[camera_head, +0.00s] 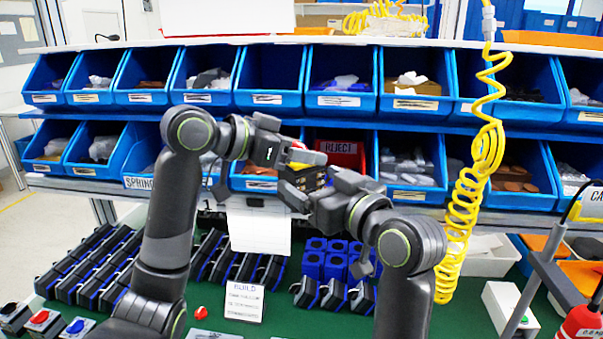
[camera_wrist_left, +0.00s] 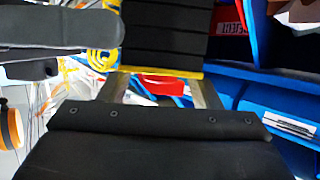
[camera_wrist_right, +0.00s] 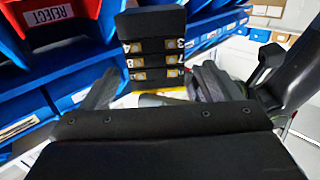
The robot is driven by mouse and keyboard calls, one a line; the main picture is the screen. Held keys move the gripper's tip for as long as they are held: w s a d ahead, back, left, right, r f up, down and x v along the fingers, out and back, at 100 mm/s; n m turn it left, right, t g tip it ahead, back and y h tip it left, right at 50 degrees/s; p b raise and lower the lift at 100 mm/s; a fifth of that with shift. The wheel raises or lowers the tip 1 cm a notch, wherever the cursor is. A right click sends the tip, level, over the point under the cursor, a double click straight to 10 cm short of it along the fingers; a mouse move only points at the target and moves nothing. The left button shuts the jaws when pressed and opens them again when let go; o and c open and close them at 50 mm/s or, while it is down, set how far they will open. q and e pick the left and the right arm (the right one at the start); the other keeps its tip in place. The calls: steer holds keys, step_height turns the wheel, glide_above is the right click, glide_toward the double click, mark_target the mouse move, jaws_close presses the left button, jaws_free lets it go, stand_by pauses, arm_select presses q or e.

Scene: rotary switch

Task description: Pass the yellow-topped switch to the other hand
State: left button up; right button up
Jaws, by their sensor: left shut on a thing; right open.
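The yellow-topped switch (camera_head: 308,182) is a black block with a yellow top and numbered metal contacts, held in the air before the bins. My left gripper (camera_head: 300,157) is shut on its yellow top end. In the left wrist view its black ribbed body (camera_wrist_left: 165,38) and yellow edge show beyond the fingers. My right gripper (camera_head: 303,198) is open, close below and beside the body. In the right wrist view the switch (camera_wrist_right: 155,48) stands in line with the gap between the spread fingers (camera_wrist_right: 155,92). I cannot tell whether a right finger touches it.
Two rows of blue bins (camera_head: 270,78) stand behind, with a red reject bin (camera_head: 342,150) behind the grippers. A coiled yellow hose (camera_head: 470,195) hangs right of my right arm. Black switch parts (camera_head: 95,265) and blue blocks (camera_head: 325,258) lie on the green table below.

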steer(key=shift+x, duration=2.55)
steer(key=c, duration=1.2)
arm_select(q)
steer(key=o, duration=1.7)
arm_select(e)
steer(key=shift+c, duration=0.7)
